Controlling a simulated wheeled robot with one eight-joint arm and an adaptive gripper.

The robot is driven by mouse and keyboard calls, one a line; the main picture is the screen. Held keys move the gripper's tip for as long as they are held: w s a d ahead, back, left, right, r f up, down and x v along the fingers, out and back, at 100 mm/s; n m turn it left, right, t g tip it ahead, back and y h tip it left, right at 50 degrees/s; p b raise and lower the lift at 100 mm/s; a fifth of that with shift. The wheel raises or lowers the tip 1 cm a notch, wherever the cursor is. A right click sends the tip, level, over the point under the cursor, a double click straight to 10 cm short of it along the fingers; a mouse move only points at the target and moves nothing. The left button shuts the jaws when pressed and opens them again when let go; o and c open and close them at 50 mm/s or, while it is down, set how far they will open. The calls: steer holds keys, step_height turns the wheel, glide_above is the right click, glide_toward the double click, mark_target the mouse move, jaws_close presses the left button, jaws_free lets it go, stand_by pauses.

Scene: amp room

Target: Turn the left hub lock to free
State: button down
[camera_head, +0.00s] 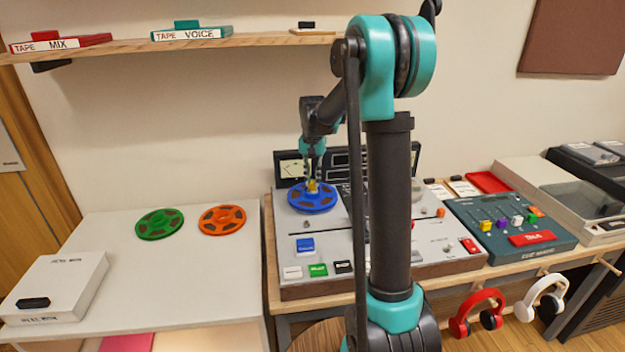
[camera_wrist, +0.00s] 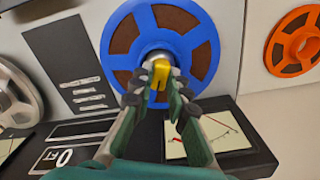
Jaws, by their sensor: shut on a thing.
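The left hub lock (camera_wrist: 160,72) is a small yellow piece at the centre of the blue reel (camera_wrist: 114,39). My gripper (camera_wrist: 158,85) is shut on the lock, with one finger on each side of it. In the head view the blue reel (camera_head: 312,203) lies on the left of the tape machine's top, and my gripper (camera_head: 313,178) reaches down to its hub. The lock (camera_head: 312,186) is small there and partly hidden by the fingers. I cannot read any mark showing which way the lock is turned.
Green (camera_head: 160,223) and orange (camera_head: 222,219) reels lie on the white table (camera_head: 200,270) at left, with a white box (camera_head: 58,284). A mixer (camera_head: 510,233) stands right of the machine. A shelf (camera_head: 200,43) with tape boxes hangs above. Headphones (camera_head: 478,313) hang at front right.

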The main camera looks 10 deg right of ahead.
mark_target(312, 181)
steer(key=n, duration=0.4)
steer(key=shift+n, duration=0.3)
steer(key=n, duration=0.4)
steer(key=shift+n, duration=0.3)
steer(key=c, duration=1.5)
jaws_free()
step_height(312, 181, up, 12)
